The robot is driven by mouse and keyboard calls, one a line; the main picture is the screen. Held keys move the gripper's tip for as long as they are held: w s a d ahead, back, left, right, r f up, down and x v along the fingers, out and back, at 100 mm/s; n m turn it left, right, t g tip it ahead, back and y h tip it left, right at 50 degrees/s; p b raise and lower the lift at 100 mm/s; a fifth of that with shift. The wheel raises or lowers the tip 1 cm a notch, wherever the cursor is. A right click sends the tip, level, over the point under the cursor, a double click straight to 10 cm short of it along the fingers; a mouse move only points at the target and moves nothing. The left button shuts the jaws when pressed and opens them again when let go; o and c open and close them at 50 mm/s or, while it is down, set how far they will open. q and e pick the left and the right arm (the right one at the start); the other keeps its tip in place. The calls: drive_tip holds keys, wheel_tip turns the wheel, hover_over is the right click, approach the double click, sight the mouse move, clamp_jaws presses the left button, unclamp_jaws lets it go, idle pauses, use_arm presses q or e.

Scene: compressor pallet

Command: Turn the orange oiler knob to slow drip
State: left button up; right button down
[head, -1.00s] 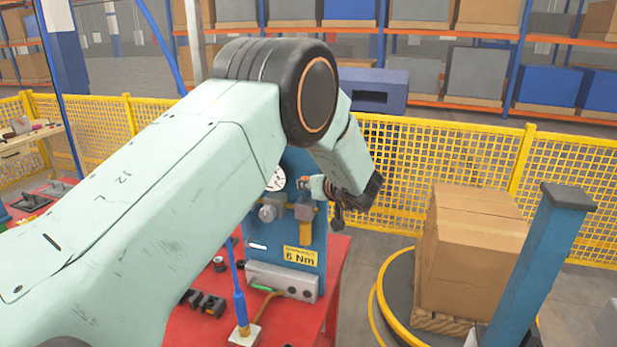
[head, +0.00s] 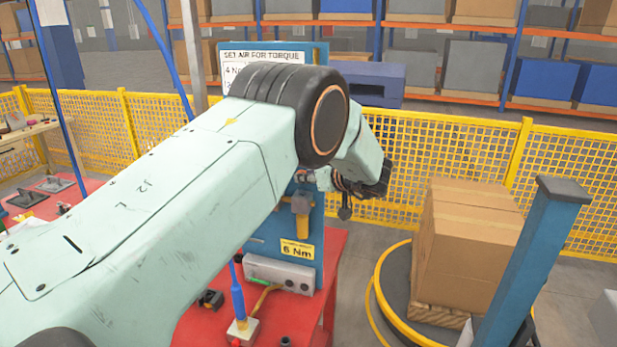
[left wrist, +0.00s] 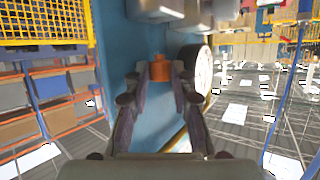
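The orange oiler knob (left wrist: 161,69) shows in the left wrist view, under a grey fitting on the blue panel (left wrist: 120,90). My left gripper (left wrist: 161,76) is open, its fingertips on either side of the knob with small gaps. Whether the tips reach past the knob is hard to tell. In the head view my left gripper (head: 318,179) is at the panel, partly behind my arm, and the knob cannot be made out clearly. The oiler's grey body (head: 301,203) with an amber bowl (head: 303,228) shows below it. My right gripper is out of view.
A round gauge (left wrist: 203,72) is close to the right finger. A "6 Nm" label (head: 297,250) is on the panel. A red table (head: 270,330) bears a blue upright tool (head: 238,300). Boxes (head: 470,245) and a blue post (head: 530,260) stand to the right.

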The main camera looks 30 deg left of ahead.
use_arm(q)
drive_tip(key=o, duration=0.5)
drive_tip(key=shift+r, duration=0.2)
drive_tip(key=shift+c, duration=0.2)
drive_tip(key=shift+f, duration=0.1)
drive_tip(key=v, duration=0.8)
